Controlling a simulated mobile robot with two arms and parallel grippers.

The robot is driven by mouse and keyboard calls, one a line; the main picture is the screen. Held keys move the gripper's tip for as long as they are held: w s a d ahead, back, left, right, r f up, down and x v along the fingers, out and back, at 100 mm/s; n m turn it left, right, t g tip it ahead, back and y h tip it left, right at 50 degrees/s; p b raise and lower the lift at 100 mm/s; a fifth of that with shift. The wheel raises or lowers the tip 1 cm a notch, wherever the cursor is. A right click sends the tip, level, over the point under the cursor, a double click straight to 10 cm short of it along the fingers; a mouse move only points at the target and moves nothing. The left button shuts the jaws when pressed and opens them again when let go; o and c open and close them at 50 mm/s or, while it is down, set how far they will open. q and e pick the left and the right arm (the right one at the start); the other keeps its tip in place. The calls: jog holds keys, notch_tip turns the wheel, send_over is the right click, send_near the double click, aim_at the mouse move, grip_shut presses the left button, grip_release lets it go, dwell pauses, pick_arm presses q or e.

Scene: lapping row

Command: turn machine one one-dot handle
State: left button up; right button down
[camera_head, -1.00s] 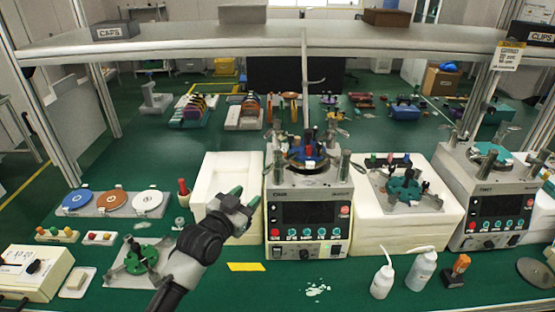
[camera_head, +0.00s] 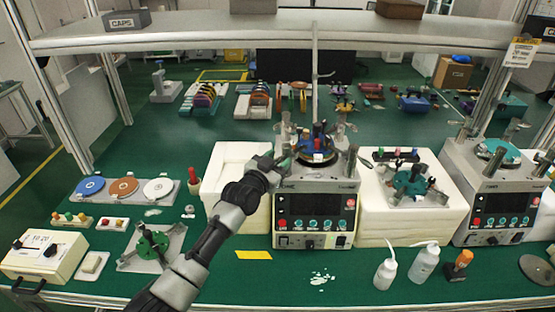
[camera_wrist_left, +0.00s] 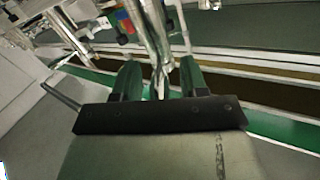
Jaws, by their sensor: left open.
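A grey lapping machine (camera_head: 315,213) with a dark screen stands in the middle of the bench; a blue plate (camera_head: 316,153) sits on its top with metal posts around it. A second, similar machine (camera_head: 500,205) with a teal plate stands at the right. I cannot make out dot marks on any handle. My left gripper (camera_head: 282,158) is at the upper left edge of the middle machine's top. In the left wrist view the green fingers (camera_wrist_left: 160,78) are apart, with shiny metal posts (camera_wrist_left: 152,35) beyond and between them; contact cannot be told. My right gripper is not in view.
White foam blocks (camera_head: 235,170) flank the middle machine. A metal plate with a teal part (camera_head: 412,180) lies on the right block. Squeeze bottles (camera_head: 424,262) stand in front right, coloured discs (camera_head: 123,188) lie left. A shelf (camera_head: 250,38) spans above the bench.

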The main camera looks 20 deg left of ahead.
pick_arm(q)
jog(key=shift+w, duration=0.1)
jog(key=shift+c, duration=0.3)
grip_shut()
jog(key=shift+d, duration=0.1)
